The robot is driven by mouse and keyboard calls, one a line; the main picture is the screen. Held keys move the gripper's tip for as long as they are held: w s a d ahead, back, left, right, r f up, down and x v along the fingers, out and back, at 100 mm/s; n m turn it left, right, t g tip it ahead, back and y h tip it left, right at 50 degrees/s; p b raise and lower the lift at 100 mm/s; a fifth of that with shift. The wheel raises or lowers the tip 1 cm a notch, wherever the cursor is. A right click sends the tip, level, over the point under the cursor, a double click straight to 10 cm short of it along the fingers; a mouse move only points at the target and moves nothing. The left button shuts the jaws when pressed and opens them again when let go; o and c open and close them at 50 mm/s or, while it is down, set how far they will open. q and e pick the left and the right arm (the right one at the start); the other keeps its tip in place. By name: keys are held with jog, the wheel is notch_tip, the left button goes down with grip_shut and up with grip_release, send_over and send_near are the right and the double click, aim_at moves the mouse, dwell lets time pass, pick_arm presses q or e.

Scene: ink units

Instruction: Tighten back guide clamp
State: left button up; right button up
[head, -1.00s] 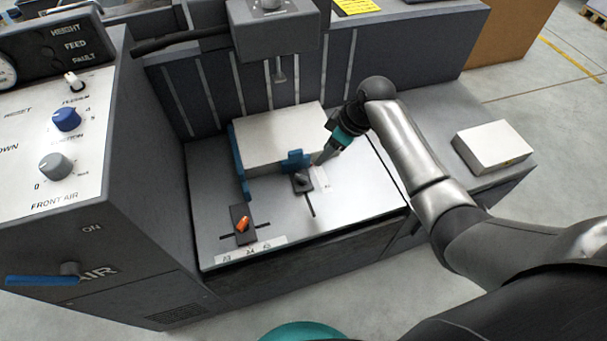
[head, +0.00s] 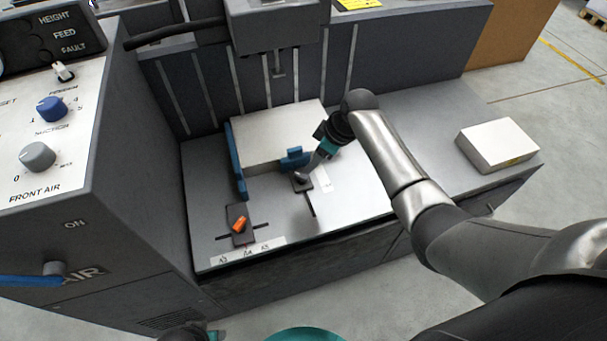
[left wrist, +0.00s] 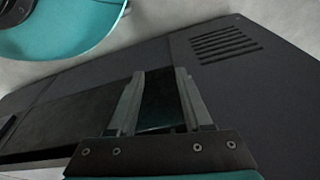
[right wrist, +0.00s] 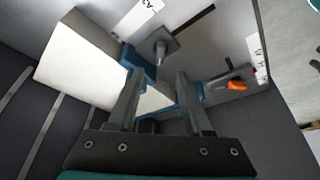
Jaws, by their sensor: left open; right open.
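A dark clamp with a grey knob (head: 301,178) sits on the feed table beside the small blue guide (head: 294,158); it also shows in the right wrist view (right wrist: 161,46). A second clamp has an orange lever (head: 239,224), seen in the right wrist view too (right wrist: 236,85), near the long blue guide (head: 236,160). My right gripper (head: 309,171) is open, its tips close to the grey knob; I cannot tell whether they touch it. In the right wrist view the knob appears just beyond the fingertips. My left gripper (left wrist: 160,75) is open and empty, low by the machine's front.
A white paper stack (head: 270,135) lies against the blue guides. Another white block (head: 497,146) rests on the right side surface. The control panel (head: 50,130) stands at left. The feed head (head: 275,25) hangs above the stack.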

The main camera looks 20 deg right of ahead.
aim_at(302, 176)
jog(key=b+x, duration=0.4)
jog(key=x, duration=0.3)
pick_arm(q)
jog(key=w+r+t+b, duration=0.1)
jog(key=w+r, duration=0.3)
jog(key=r, duration=0.7)
jog(key=shift+d+t, duration=0.3)
jog(key=shift+d, duration=0.15)
pick_arm(e)
jog(key=shift+x, duration=0.75)
grip_shut()
